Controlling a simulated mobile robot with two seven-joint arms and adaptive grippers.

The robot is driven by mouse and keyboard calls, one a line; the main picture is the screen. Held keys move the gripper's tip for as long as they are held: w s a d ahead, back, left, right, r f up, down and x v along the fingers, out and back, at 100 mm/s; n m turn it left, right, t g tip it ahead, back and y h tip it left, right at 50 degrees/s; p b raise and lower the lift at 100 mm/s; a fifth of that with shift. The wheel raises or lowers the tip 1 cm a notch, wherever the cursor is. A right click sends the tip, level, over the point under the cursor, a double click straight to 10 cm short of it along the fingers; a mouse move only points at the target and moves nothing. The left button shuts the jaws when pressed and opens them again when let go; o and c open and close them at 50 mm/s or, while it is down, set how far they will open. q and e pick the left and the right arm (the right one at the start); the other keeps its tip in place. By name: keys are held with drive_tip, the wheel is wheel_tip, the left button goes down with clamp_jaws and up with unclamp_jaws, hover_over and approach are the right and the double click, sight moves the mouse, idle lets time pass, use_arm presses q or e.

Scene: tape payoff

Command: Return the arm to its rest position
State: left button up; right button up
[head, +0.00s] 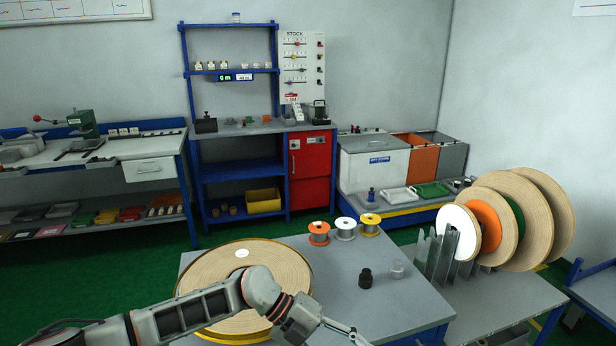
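My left arm comes in from the lower left and reaches across the front of the grey table (390,315). My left gripper (348,334) is at the bottom edge of the head view, over the table's front part, and partly cut off. Whether its fingers are open or shut does not show, and I see nothing held in it. A large tan tape reel (205,275) lies flat on the table, partly hidden behind my arm. My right gripper is not in view.
Three small spools, orange (319,232), silver (345,228) and yellow (370,223), stand at the table's back edge. A black knob-like piece (366,278) and a clear one (398,268) stand right of the reel. Large upright discs (505,215) stand in a rack at right.

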use_arm(q)
drive_tip(key=s+d+r+n+t+h, duration=0.4)
drive_tip(key=d+r+n+h, duration=0.15)
drive_tip(key=d+h, duration=0.2)
drive_tip(key=w+a+f+n+t+y, duration=0.2)
drive_tip(key=a+f+n+t+y, duration=0.1)
drive_tip(key=a+n+t, duration=0.5)
drive_tip(key=w+a+f+n+t+y, duration=0.3)
drive_tip(key=a+n+t, duration=0.4)
drive_tip(key=a+n, duration=0.15)
drive_tip(key=s+a+f+n+g+y, duration=0.2)
drive_tip(key=s+a+f+n+y, duration=0.2)
drive_tip(key=s+a+f, duration=0.3)
drive_tip(key=s+a+f+n+g+y, duration=0.2)
drive_tip(key=s+a+f+n+y, duration=0.3)
drive_tip(key=s+a+f, duration=0.3)
drive_tip(key=a+f, duration=0.3)
drive_tip(key=a, duration=0.2)
drive_tip(key=shift+s+f, duration=0.25)
drive_tip(key=shift+y, duration=0.25)
drive_tip(key=shift+c, duration=0.5)
